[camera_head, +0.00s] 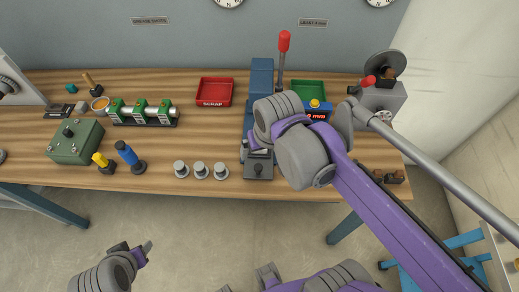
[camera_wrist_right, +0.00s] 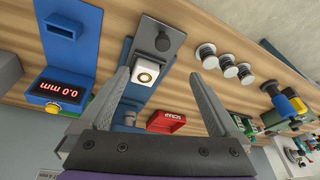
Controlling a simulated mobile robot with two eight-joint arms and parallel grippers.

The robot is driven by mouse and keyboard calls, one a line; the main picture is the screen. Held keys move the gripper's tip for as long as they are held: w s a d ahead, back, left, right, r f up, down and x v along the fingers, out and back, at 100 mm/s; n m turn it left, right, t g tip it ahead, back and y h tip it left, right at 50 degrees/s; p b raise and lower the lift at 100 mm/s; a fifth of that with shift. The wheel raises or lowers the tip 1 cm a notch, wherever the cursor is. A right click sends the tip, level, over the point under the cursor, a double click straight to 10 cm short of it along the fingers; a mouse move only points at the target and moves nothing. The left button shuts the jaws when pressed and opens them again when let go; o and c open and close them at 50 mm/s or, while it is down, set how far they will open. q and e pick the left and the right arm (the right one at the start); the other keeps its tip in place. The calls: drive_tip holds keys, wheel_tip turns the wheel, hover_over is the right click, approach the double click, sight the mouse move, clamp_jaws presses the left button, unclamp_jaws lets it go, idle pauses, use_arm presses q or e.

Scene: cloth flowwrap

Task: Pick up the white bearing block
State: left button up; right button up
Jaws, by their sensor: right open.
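The white bearing block (camera_wrist_right: 147,72) shows in the right wrist view as a small white cube with a dark-centred ring on its face. It sits on the blue press (camera_wrist_right: 142,92), beside a grey block with a knob. My right gripper (camera_wrist_right: 158,76) is open, with its two grey fingers on either side of the block in that view; I see no contact. In the head view my right wrist covers most of this gripper (camera_head: 257,146), and the block is largely hidden there. My left gripper (camera_head: 145,249) is low at the left, away from the table; its jaw opening is unclear.
The press (camera_head: 261,75) has a tall red-knobbed lever (camera_head: 283,42). A red scrap tray (camera_head: 215,92) lies left of it, a green tray (camera_head: 309,90) and a red-digit display (camera_head: 317,116) right. Several grey cylindrical pieces (camera_head: 200,171) stand near the front edge.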

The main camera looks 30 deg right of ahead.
drive_tip(key=w+d+r+m+g+b, duration=0.1)
drive_tip(key=w+d+m+g+b, duration=0.3)
drive_tip(key=w, duration=0.4)
drive_tip(key=shift+t, duration=0.3)
wheel_tip(320, 180, down, 10)
drive_tip(key=shift+f+b, duration=0.1)
drive_tip(key=shift+b, duration=0.85)
use_arm(q)
wheel_tip(320, 180, down, 8)
drive_tip(key=s, duration=0.1)
drive_tip(key=shift+s, duration=0.3)
use_arm(e)
clamp_jaws()
